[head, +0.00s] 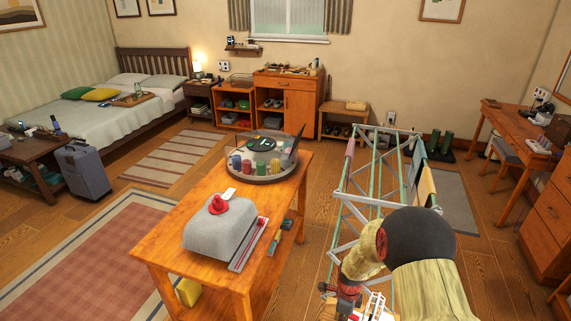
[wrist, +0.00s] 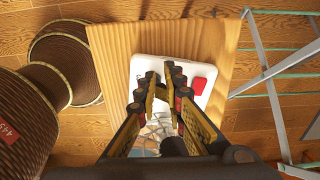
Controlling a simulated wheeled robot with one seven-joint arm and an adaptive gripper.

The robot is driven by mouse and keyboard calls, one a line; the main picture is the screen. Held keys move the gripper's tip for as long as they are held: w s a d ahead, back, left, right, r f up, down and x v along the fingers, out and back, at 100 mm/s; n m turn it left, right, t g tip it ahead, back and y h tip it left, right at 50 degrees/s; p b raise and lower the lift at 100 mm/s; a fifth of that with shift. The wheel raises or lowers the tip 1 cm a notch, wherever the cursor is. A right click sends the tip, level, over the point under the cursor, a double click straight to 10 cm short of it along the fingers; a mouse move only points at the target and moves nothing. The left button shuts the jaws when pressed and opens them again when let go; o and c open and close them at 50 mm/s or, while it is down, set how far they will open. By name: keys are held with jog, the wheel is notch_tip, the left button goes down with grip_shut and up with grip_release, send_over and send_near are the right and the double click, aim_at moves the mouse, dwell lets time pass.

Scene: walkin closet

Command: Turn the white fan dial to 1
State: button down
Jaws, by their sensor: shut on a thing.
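The fan's white base (wrist: 145,68) shows in the wrist view on a light wooden top, with a red patch (wrist: 198,85) on its right side. My gripper (wrist: 163,90) reaches over the base with its fingertips close together, shut on what seems to be the dial. The fingers hide the dial, so I cannot read its setting. Pale wire mesh (wrist: 155,132), apparently the fan's cage, shows between the fingers. In the head view my gripper (head: 347,288) is low at the bottom edge, beside white wire and small red parts (head: 376,303).
A metal drying rack (head: 345,200) stands close beyond my arm; its bars also show right in the wrist view (wrist: 268,65). A wooden table (head: 165,250) with a grey cloth-covered box stands left in the head view.

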jog(key=shift+r, duration=0.55)
jog(key=c, duration=2.4)
grip_release()
jog(key=shift+f, duration=0.1)
jog(key=shift+w+f+b, duration=0.1)
jog(key=shift+w+b, duration=0.15)
jog(key=shift+b, duration=0.15)
grip_shut()
jog(key=shift+w+b, duration=0.2)
jog(key=shift+b, duration=0.4)
jog(key=s+f+b, duration=0.1)
jog(key=b, duration=0.1)
jog(key=s+f+b, duration=0.1)
jog(key=f+b, duration=0.1)
jog(key=s+f+b, duration=0.1)
jog(key=f+b, duration=0.1)
jog(key=b, duration=0.1)
jog(key=shift+s+f, duration=0.15)
jog(key=shift+s, duration=0.05)
jog(key=shift+s+f, duration=0.1)
jog(key=shift+f, duration=0.15)
